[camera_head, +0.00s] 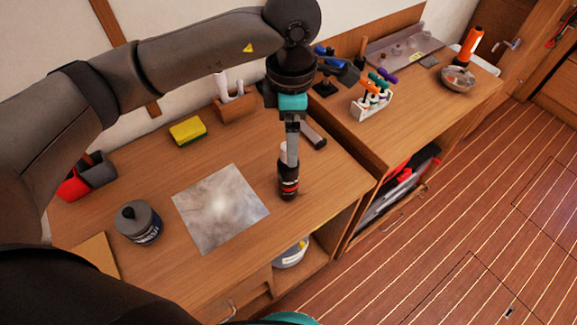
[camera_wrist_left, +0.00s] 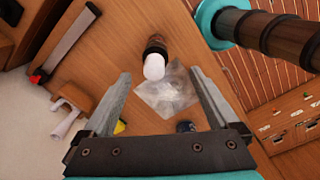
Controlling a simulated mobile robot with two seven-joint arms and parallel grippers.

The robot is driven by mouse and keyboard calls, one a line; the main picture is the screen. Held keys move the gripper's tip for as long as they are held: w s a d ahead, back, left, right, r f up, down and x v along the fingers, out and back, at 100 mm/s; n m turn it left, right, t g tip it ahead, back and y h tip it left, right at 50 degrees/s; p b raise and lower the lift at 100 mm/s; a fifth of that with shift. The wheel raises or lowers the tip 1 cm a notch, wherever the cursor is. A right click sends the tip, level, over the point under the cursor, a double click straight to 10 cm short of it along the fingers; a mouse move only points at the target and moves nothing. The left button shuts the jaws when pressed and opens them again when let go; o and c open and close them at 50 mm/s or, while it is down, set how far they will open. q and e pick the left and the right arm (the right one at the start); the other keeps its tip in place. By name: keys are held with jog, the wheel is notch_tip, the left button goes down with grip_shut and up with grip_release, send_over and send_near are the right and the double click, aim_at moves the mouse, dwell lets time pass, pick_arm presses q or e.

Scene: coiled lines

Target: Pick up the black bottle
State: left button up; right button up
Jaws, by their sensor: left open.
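The black bottle (camera_head: 288,179) stands upright near the right edge of the left wooden counter, beside a grey sheet (camera_head: 220,207). It has a dark body with a label and a white cap. My left gripper (camera_head: 292,158) points down over its top, and one finger hides part of the bottle. In the left wrist view the bottle (camera_wrist_left: 156,47) shows beyond the open fingers (camera_wrist_left: 160,73), its white cap towards me and roughly centred between the fingertips. I cannot tell how far the fingertips are above the cap. My right gripper is out of view.
A dark, lidded tin (camera_head: 138,222) stands left of the sheet. A yellow sponge (camera_head: 187,130) and a wooden holder (camera_head: 235,105) are at the back. A screwdriver rack (camera_head: 372,103) stands on the right counter. The counter's front edge is close to the bottle.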

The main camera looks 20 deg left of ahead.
aim_at(288, 172)
pick_arm(q)
notch_tip(288, 172, down, 7)
jog(key=shift+r, duration=0.15)
jog(key=f, duration=0.5)
jog(key=shift+w+a+f+p, duration=0.15)
jog(key=shift+w+a+p, duration=0.15)
jog(key=shift+w+a, duration=0.1)
jog(key=shift+c, duration=0.3)
grip_shut()
